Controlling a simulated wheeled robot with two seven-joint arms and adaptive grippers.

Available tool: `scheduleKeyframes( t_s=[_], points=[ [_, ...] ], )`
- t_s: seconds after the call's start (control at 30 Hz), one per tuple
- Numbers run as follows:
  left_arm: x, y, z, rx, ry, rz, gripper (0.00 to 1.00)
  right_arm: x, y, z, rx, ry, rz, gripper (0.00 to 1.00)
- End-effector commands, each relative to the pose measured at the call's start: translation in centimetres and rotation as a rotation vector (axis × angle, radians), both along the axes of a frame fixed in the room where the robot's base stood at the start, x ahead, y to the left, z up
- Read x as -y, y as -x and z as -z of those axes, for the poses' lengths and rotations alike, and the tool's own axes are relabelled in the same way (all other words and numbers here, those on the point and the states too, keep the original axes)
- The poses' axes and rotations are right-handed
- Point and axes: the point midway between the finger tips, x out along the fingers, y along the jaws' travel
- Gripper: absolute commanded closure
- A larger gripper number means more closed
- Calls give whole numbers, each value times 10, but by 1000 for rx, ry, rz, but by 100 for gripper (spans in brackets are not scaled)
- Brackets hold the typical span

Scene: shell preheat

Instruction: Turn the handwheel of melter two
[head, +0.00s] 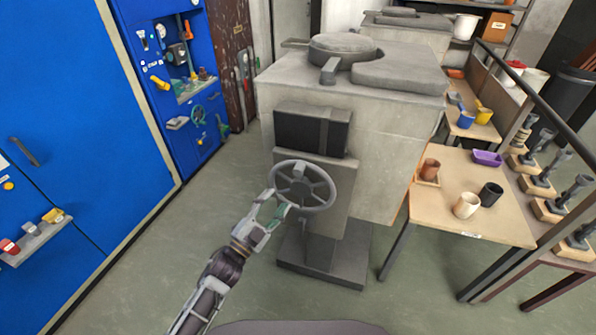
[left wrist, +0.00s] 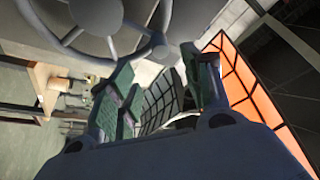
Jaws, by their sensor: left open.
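The grey spoked handwheel (head: 302,187) sits on the front of the nearer concrete melter (head: 392,140). I cannot read a number on this melter. My left gripper (head: 277,206) is at the lower left of the wheel's rim, with its fingers apart. In the left wrist view the handwheel (left wrist: 101,18) fills the upper left, and my left gripper (left wrist: 162,88) shows two green-padded fingers with nothing clear between them. The wheel's rim lies beyond and left of the fingers there. Whether a finger touches the rim cannot be told. My right gripper is not in view.
A second melter (head: 408,22) stands behind. A wooden table (head: 430,210) with cups and a purple tray (head: 487,158) is at the right, beside a dark railing (head: 540,95). Blue cabinets (head: 75,100) line the left. The floor between cabinets and melter is clear.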

Motion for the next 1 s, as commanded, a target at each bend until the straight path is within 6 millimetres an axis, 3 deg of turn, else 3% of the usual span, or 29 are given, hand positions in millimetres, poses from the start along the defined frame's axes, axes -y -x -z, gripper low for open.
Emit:
scheduleKeyframes(
  t_s=[0.2, 0.5, 1.0],
  points=[
    [9, -13, -6, 1, 0, 1, 51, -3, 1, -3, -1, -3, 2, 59],
    [24, -35, -13, 1, -1, 0, 51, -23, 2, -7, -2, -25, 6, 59],
    [49, -72, -26, 1, 1, 0, 51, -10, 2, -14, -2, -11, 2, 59]
  ],
)
